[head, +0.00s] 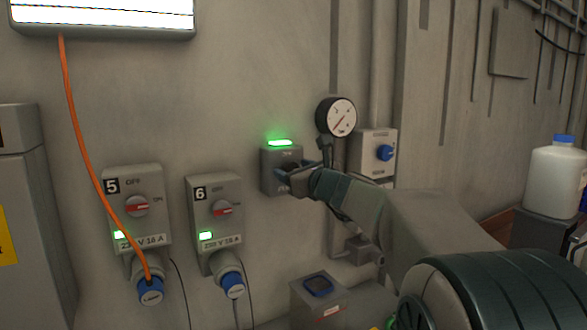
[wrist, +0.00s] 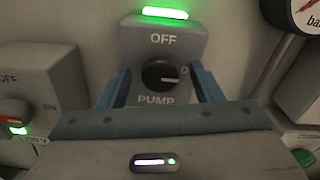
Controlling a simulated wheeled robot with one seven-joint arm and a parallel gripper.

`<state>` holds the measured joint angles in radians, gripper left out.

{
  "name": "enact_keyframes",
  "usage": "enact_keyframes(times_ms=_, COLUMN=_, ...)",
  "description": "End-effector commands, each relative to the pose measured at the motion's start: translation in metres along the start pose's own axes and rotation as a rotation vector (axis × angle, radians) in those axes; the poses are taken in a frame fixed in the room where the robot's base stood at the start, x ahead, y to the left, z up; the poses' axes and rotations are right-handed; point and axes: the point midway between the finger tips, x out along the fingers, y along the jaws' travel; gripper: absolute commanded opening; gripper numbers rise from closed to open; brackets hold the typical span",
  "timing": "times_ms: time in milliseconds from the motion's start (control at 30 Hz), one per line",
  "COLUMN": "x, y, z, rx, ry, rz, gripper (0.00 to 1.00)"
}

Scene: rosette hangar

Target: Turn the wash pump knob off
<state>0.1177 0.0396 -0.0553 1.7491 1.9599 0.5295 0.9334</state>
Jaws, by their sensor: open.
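The wash pump knob (wrist: 161,75) is a round black knob on a grey box marked OFF above and PUMP below. Its white mark lies roughly sideways, not up at OFF. A green light (wrist: 165,12) glows on top of the pump box (wrist: 190,45). The pump box also shows on the wall in the head view (head: 270,160), where my gripper hides the knob. My gripper (head: 285,172) is at the front of the box. In the wrist view its blue fingers are open, one each side of the knob, with visible gaps; I cannot tell any contact.
Breaker boxes 5 (head: 135,190) and 6 (head: 213,205), with red-marked switches and green lights, are to the left. A pressure gauge (head: 337,116) and a box with a blue knob (head: 372,152) are close on the right. An orange cable (head: 77,130) hangs at left.

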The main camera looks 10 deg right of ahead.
Motion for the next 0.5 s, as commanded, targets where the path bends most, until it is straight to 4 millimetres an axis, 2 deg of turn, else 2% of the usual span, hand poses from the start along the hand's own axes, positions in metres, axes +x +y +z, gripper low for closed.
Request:
enact_keyframes(times_ms=267, x=0.002, y=0.0002, z=0.0003, rx=0.0, ry=-0.001, rz=0.0, gripper=0.59)
enact_keyframes(times_ms=300, x=0.002, y=0.0002, z=0.0002, rx=0.0, ry=-0.001, rz=0.0, gripper=0.56)
enact_keyframes(times_ms=433, x=0.0019, y=0.0002, z=0.0002, rx=0.0, ry=-0.001, rz=0.0, gripper=0.2)
enact_keyframes(times_ms=467, x=0.0019, y=0.0003, z=0.0002, rx=0.0, ry=-0.001, rz=0.001, gripper=0.14)
enact_keyframes(times_ms=500, x=0.0019, y=0.0002, z=0.0002, rx=0.0, ry=-0.001, rz=0.001, gripper=0.14)
